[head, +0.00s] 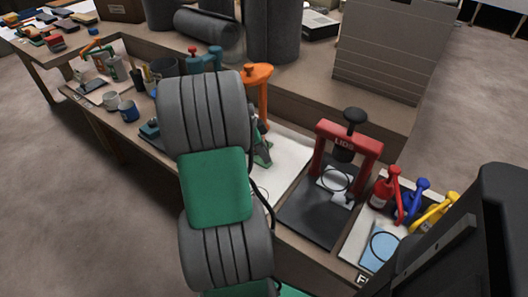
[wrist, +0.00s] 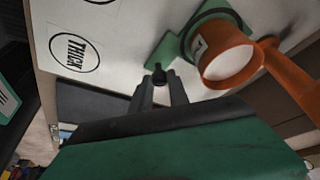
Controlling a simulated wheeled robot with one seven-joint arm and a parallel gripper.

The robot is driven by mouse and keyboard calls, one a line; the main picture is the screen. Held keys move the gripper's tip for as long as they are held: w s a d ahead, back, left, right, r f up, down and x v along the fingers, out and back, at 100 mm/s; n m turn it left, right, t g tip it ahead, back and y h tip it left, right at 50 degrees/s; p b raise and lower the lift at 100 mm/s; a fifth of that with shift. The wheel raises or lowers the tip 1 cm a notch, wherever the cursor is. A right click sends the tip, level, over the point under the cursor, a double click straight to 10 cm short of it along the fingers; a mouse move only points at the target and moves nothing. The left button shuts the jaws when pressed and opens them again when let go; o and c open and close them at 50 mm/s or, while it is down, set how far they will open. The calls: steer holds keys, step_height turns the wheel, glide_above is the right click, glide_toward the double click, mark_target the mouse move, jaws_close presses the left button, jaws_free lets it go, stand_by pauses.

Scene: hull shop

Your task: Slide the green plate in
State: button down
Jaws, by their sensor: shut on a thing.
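In the wrist view, the green plate (wrist: 156,50) lies low over the pale board, with a small black knob (wrist: 159,72) at its near end. My gripper (wrist: 160,80) is at that knob, its two dark fingers shut on it. The plate's far end reaches towards a dark green round base (wrist: 205,15) under the orange stand (wrist: 232,60); the orange cup-like part hides some of this, so I cannot tell how far in the plate is. In the head view, the orange stand (head: 258,88) shows behind my arm, which hides most of the plate and gripper.
A pale board (wrist: 110,40) carries a round "THICK" mark (wrist: 75,52). A red press (head: 347,140) marked "LIDS" stands to the right on a dark mat (head: 310,215). Mugs (head: 128,110) are at the left.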

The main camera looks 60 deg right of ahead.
mark_target(253, 157)
steer(key=shift+w+d+p, duration=0.2)
steer(key=shift+w, duration=0.9)
steer(key=shift+w+d+p, duration=0.15)
steer(key=shift+w, duration=0.95)
steer(key=c, duration=1.3)
jaws_free()
steer(key=shift+w, duration=0.1)
steer(key=p+v, duration=0.2)
steer(key=v, duration=0.6)
